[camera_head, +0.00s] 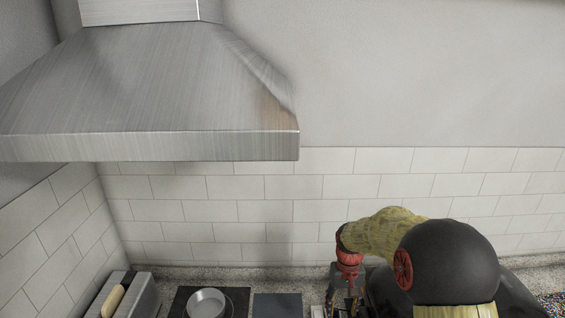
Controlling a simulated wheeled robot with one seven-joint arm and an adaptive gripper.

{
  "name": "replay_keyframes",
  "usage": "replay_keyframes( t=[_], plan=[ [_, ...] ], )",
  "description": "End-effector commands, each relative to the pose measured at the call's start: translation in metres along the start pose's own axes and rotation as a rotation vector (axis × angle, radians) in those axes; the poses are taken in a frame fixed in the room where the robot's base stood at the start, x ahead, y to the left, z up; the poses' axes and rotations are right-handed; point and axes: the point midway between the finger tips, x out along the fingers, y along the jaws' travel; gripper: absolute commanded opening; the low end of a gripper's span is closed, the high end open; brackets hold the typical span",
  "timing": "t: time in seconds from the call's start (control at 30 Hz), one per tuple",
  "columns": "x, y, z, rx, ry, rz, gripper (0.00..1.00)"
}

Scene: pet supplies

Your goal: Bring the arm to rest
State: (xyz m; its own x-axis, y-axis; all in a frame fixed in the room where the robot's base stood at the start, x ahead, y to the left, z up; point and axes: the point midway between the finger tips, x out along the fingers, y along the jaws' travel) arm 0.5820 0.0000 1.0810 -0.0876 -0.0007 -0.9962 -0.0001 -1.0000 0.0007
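My arm comes in from the lower right of the head view, with a yellowish link and a large black joint. It bends down over the counter. My gripper (349,300) hangs below the red wrist part, near the bottom edge of the picture. Its fingers are small, dark and partly cut off, so I cannot tell whether they are open or shut, or whether they hold anything. The counter area behind the black joint is hidden.
A steel range hood (150,90) juts out at the upper left. A grey box with a tan oblong thing (113,301), a round metal dish (206,304) on a black plate and a dark square (278,306) stand left of my gripper. A tiled wall (280,187) closes the back.

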Motion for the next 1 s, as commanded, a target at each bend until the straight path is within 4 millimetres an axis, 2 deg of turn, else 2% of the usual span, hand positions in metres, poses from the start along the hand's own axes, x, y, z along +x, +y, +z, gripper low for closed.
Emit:
replay_keyframes(
  t=[0.03,0.3,0.5,0.77,1.0],
  plan=[
    [-0.008,0.000,0.015,0.000,0.007,0.000,0.48],
    [-0.051,0.000,0.091,0.000,0.067,0.000,0.48],
    [-0.073,0.000,0.145,0.000,0.134,0.000,0.48],
    [-0.087,0.000,0.211,0.000,0.242,0.000,0.48],
    [-0.088,0.000,0.262,0.000,0.362,-0.001,0.48]
  ],
)
